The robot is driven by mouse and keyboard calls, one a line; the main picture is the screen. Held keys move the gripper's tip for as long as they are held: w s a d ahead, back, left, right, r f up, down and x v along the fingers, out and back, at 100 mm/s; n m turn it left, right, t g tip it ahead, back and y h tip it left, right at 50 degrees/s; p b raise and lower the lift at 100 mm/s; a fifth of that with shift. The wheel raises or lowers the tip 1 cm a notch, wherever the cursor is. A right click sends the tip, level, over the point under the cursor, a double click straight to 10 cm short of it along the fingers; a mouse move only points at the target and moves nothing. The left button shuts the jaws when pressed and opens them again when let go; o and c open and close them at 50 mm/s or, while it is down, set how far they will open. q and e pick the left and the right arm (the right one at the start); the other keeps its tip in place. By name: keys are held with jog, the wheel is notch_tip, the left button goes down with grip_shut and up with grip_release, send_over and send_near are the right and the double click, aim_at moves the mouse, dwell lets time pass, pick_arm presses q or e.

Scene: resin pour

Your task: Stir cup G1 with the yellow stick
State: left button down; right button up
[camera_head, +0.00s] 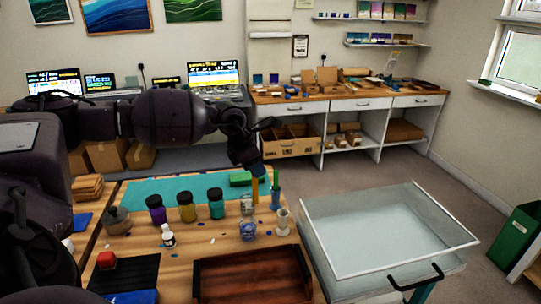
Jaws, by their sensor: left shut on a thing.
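My left gripper (258,169) reaches in from the left and points down over the right part of the wooden table. It is shut on the yellow stick (255,190), which hangs roughly upright below it. The stick's lower end is at or just behind a small clear cup (248,205); I cannot tell whether it is inside. A cup with blue contents (248,230) stands in front of that one. A white cup (283,222) stands to the right. No label is readable, so I cannot tell which is G1. My right gripper is not in view.
A teal holder with a green stick (276,198) stands close right of the yellow stick. Purple (156,209), yellow (187,206) and teal (216,203) jars stand left. A brown tray (252,288) lies in front. A clear-walled box (388,270) stands right of the table.

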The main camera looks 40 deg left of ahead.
pick_arm(q)
notch_tip(320, 180, down, 12)
jog(key=s+a+m+b, duration=0.1)
jog(key=s+b, duration=0.1)
jog(key=b, duration=0.3)
jog(key=shift+s+a, duration=0.2)
jog(key=shift+a, duration=0.05)
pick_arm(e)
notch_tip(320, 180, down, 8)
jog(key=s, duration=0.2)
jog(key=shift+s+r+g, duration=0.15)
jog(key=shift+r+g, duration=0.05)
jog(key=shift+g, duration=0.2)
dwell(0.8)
